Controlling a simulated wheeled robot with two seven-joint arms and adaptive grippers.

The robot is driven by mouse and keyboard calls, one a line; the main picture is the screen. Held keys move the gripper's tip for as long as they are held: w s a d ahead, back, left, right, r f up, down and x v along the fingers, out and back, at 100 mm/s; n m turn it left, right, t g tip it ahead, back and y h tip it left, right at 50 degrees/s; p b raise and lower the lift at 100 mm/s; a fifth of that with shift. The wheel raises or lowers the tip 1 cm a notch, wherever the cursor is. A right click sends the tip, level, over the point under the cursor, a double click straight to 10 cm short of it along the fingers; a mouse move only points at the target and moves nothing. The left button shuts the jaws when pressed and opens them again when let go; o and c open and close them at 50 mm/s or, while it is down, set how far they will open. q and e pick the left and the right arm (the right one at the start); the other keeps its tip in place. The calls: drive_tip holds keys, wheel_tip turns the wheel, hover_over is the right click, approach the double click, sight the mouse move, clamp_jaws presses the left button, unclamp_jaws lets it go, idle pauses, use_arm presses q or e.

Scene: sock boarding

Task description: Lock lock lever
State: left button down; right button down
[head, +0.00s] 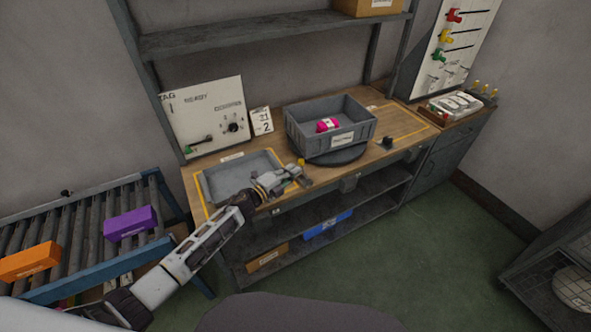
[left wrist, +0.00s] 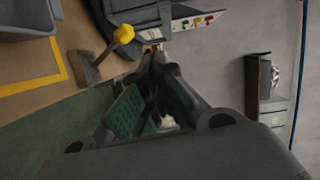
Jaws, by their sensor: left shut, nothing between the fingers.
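The lock lever (left wrist: 107,52) has a yellow knob and a grey shaft rising at a tilt from a dark base near the bench's front edge. Its yellow knob (head: 301,161) also shows in the head view, just beyond my left gripper. My left gripper (head: 296,173) is over the front edge of the bench, close to the lever. In the left wrist view my left gripper (left wrist: 158,62) is shut and empty, with the knob to the left of its fingertips. I cannot tell whether they touch. My right gripper is not in view.
A grey bin (head: 298,136) with a pink bundle (head: 328,125) stands on a dark round turntable (head: 338,157) behind the lever. A shallow grey tray (head: 212,187) lies to the left. A small black fixture (head: 387,143) is at the right. A roller conveyor (head: 75,238) carries coloured boxes.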

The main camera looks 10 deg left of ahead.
use_arm(q)
drive_tip(key=r+v, duration=0.1)
drive_tip(key=v, duration=0.5)
drive_tip(key=shift+a+b, duration=0.3)
drive_tip(key=shift+s+n, duration=0.1)
drive_tip(key=shift+n, duration=0.2)
idle(0.3)
